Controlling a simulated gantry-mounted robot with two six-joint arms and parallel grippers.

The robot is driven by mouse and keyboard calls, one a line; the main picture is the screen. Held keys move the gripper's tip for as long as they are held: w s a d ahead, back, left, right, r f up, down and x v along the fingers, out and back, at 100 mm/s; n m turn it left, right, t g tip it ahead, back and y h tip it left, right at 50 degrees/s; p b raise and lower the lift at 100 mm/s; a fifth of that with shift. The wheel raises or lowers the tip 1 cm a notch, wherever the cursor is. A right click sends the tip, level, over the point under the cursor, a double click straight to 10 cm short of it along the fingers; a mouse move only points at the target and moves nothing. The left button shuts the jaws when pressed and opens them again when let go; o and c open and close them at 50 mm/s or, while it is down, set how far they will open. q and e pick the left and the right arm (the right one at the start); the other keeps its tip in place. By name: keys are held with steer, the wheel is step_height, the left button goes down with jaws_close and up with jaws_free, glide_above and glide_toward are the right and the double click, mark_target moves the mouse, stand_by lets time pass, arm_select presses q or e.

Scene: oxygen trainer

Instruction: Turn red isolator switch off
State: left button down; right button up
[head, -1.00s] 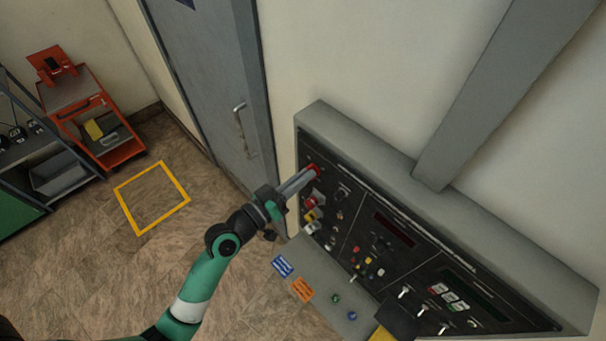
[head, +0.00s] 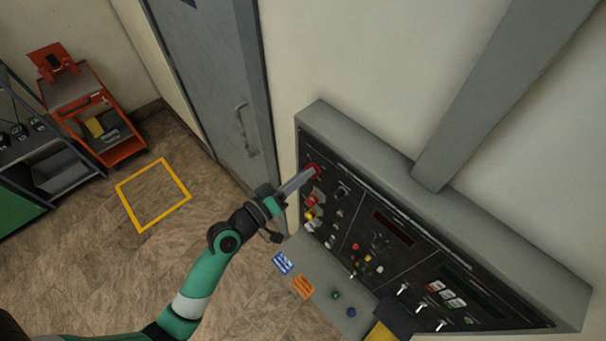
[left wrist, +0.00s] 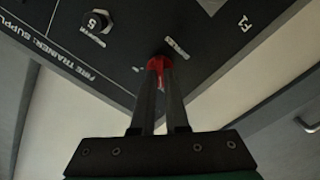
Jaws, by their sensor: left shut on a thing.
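The red isolator switch (head: 315,170) is at the upper left end of the black control panel. In the left wrist view the red switch (left wrist: 160,63) shows between and beyond my fingertips. My left gripper (head: 308,174) reaches the panel from the left and is shut on the switch. In the left wrist view my left gripper (left wrist: 161,75) has both fingers against the red knob, which hides part of it. The exact angle of the switch is hard to tell. My right gripper is not in view.
The control panel (head: 368,225) holds another red button (head: 311,200), yellow and white knobs and several toggles close below the switch. A grey door (head: 215,80) stands left of the panel. A red trolley (head: 105,125) is at the far left.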

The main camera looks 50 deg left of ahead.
arm_select(q)
steer(key=c, duration=0.9)
jaws_free()
steer(key=s+b, duration=0.3)
steer(key=s, duration=0.8)
steer(key=shift+s+d+b, duration=0.15)
steer(key=shift+s+b, duration=0.2)
steer(key=shift+b, duration=0.05)
steer(key=shift+d, duration=0.1)
